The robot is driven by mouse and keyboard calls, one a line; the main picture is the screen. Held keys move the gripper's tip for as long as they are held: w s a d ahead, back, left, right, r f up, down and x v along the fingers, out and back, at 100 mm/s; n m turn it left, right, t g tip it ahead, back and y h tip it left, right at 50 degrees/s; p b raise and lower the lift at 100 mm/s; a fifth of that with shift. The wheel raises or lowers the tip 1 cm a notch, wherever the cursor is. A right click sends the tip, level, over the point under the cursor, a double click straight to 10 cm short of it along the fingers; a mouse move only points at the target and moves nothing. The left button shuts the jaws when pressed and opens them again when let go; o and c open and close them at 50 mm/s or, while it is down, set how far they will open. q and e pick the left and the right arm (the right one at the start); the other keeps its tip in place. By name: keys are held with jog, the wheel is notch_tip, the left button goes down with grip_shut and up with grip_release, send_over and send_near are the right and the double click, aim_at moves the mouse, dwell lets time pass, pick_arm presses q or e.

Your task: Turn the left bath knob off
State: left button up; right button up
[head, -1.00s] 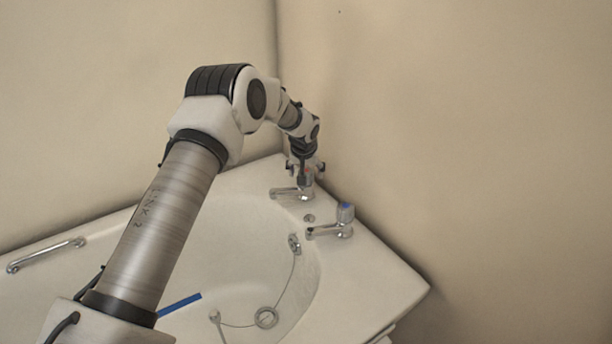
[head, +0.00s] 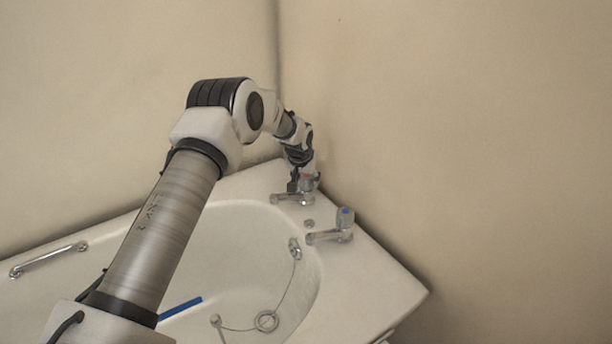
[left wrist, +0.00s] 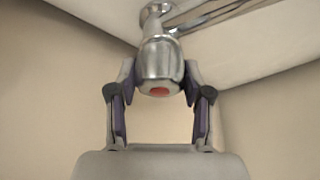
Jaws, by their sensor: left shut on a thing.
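The left bath knob (head: 308,182) is a chrome knob with a red cap, on the left tap at the far corner of the bath. My left gripper (head: 304,178) is at this knob and partly covers it in the head view. In the left wrist view the two fingers of my left gripper (left wrist: 160,92) stand on either side of the chrome knob (left wrist: 159,62) and are shut on it. The knob's red cap faces the wrist camera. The left tap's spout (head: 285,197) points left over the bath. My right gripper is not in view.
The right tap with a blue-capped knob (head: 345,216) stands close by on the rim. The white bath (head: 385,285) holds a plug (head: 266,320) on a chain and a blue strip (head: 181,308). A grab rail (head: 48,260) is at left. Beige walls (head: 450,120) stand close behind the taps.

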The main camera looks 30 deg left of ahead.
pick_arm(q)
jog(key=shift+m, duration=0.3)
jog(key=o, duration=1.2)
jog(key=shift+c, duration=0.2)
jog(key=a+v, duration=0.1)
jog(key=v, duration=1)
jog(key=shift+s+d+r, duration=0.3)
jog(key=shift+d+r, duration=0.05)
jog(key=shift+d, duration=0.05)
